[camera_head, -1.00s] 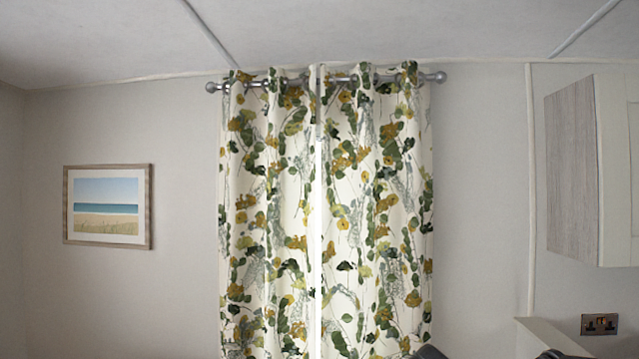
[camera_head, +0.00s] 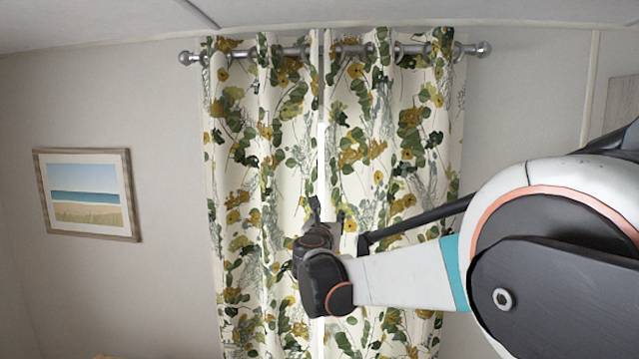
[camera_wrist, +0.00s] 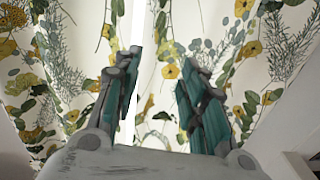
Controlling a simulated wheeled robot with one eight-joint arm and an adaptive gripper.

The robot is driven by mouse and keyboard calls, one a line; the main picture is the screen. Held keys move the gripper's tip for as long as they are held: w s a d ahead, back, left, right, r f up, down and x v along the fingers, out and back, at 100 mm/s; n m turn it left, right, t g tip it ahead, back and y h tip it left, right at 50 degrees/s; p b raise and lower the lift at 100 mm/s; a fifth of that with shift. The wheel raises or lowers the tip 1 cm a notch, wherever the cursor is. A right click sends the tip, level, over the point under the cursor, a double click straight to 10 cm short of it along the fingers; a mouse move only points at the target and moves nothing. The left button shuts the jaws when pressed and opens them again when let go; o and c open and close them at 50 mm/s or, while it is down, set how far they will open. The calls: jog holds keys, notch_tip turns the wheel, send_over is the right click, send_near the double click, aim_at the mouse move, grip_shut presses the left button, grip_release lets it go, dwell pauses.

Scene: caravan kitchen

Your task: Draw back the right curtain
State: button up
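The right curtain (camera_head: 395,130) has a floral print of green leaves and yellow flowers and hangs from a grey rod. The left curtain (camera_head: 240,150) has the same print. A thin bright gap (camera_head: 321,150) runs between their inner edges. My gripper (camera_head: 316,205) is in front of the gap, and my arm comes in from the right across the right curtain. In the wrist view my gripper (camera_wrist: 163,60) is open, its two fingers spread with the gap between them. The right curtain (camera_wrist: 240,50) shows behind the right finger. No cloth is seen held between the fingers.
The curtain rod (camera_head: 300,50) runs along the top, with a round end knob (camera_head: 483,49) at the right. A framed beach picture (camera_head: 87,194) hangs on the wall at the left. Bare wall lies on both sides of the curtains.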

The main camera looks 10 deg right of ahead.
aim_at(331, 202)
jog(key=shift+n, duration=0.4)
jog(key=p+x, duration=0.1)
jog(key=x, duration=0.4)
jog(key=p+x, duration=0.1)
jog(key=x, duration=0.3)
jog(key=a+r+p+x, duration=0.1)
jog(key=x, duration=0.4)
jog(key=shift+w+r, duration=0.1)
jog(key=shift+w, duration=0.45)
grip_shut()
